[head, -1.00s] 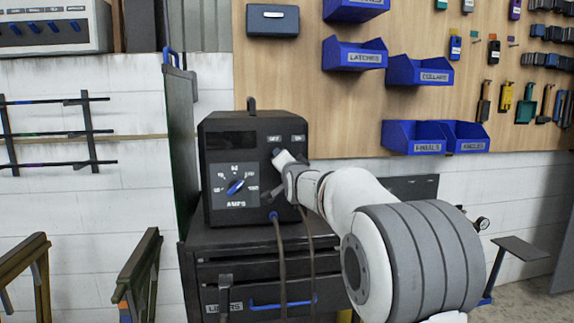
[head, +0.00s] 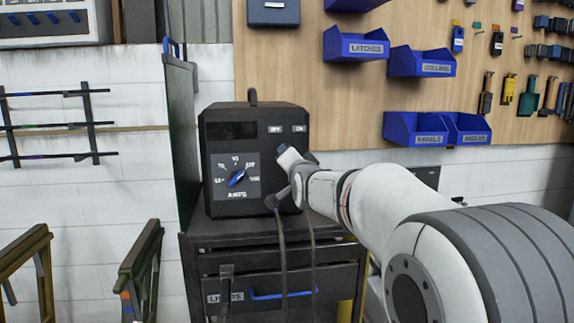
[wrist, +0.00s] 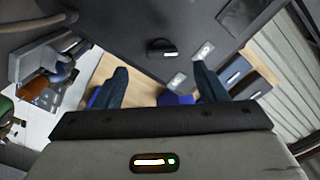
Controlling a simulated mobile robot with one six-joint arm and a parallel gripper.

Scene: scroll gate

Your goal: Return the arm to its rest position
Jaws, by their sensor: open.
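My gripper (head: 288,172) is in front of the right side of the black welder box (head: 216,150) in the head view, small and partly hidden by my own wrist. In the wrist view my gripper (wrist: 160,84) has its two dark fingers spread wide, with nothing between them but the background. The box's dark face, a black rotary switch (wrist: 162,47) and pale labels lie beyond the fingers. I cannot tell from the head view whether a finger touches the box. My white and grey arm reaches in from the lower right.
The box stands on a dark drawer cabinet (head: 215,268); cables hang down its front. A dial with a blue pointer (head: 237,179) is on the box. Blue bins (head: 415,130) hang on the pegboard to the right. A green panel (head: 180,150) stands close to the left.

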